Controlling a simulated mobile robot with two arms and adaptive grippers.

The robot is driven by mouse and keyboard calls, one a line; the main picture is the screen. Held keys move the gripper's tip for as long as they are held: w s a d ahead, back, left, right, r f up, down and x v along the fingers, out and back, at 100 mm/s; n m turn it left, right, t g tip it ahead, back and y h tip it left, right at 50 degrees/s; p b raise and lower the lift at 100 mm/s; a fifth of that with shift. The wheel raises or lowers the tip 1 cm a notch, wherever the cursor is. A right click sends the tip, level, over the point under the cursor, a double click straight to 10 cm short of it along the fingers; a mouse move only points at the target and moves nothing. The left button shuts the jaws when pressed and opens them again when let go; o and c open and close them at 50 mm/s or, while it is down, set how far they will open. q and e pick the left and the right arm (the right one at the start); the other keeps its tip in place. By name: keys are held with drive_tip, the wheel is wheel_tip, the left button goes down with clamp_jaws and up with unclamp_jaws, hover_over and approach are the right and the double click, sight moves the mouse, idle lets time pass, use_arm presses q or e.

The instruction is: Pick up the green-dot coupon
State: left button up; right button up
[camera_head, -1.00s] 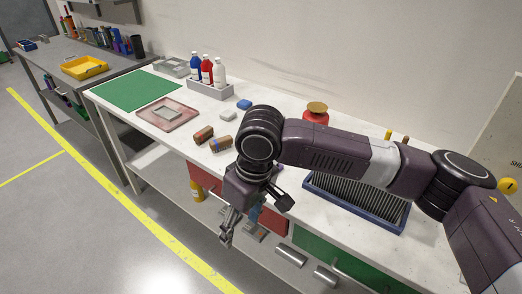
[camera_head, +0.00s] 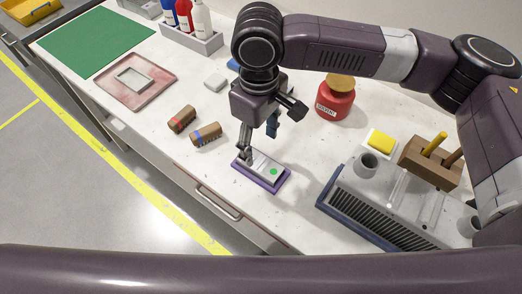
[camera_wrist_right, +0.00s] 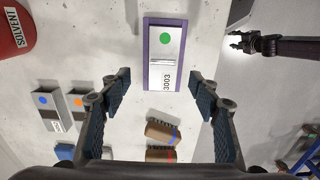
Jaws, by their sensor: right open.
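The green-dot coupon (camera_head: 273,171) is a pale plate lying in a shallow purple tray (camera_head: 269,188) near the bench's front edge. In the right wrist view the coupon (camera_wrist_right: 166,66) shows its green dot at the far end and the number 3003. My right gripper (camera_head: 258,138) is over the coupon's left end in the head view. In the right wrist view its fingers (camera_wrist_right: 159,78) are spread wide, with the tray's near end between them and nothing gripped. A dark gripper, apparently my left (camera_wrist_right: 240,42), shows at the upper right of that view; its jaw opening is unclear.
Two brushes (camera_head: 194,126) lie left of the tray. A red solvent pot (camera_head: 335,99) stands behind; a grey ridged fixture (camera_head: 388,205) is to the right. Bare bench surrounds the purple tray.

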sight(258, 161)
drive_tip(key=f, duration=0.3)
drive_tip(key=shift+s+a+p, duration=0.2)
drive_tip(key=shift+s+p, duration=0.15)
drive_tip(key=shift+s, duration=0.05)
drive_tip(key=f, duration=0.3)
drive_tip(key=shift+w+f, duration=0.2)
drive_tip(key=shift+f, duration=0.05)
drive_tip(key=c, duration=1.4)
use_arm(q)
drive_tip(key=shift+s+r, duration=0.5)
drive_tip(key=shift+s, duration=0.05)
drive_tip(key=shift+w, duration=0.15)
use_arm(e)
drive_tip(key=shift+r, duration=0.15)
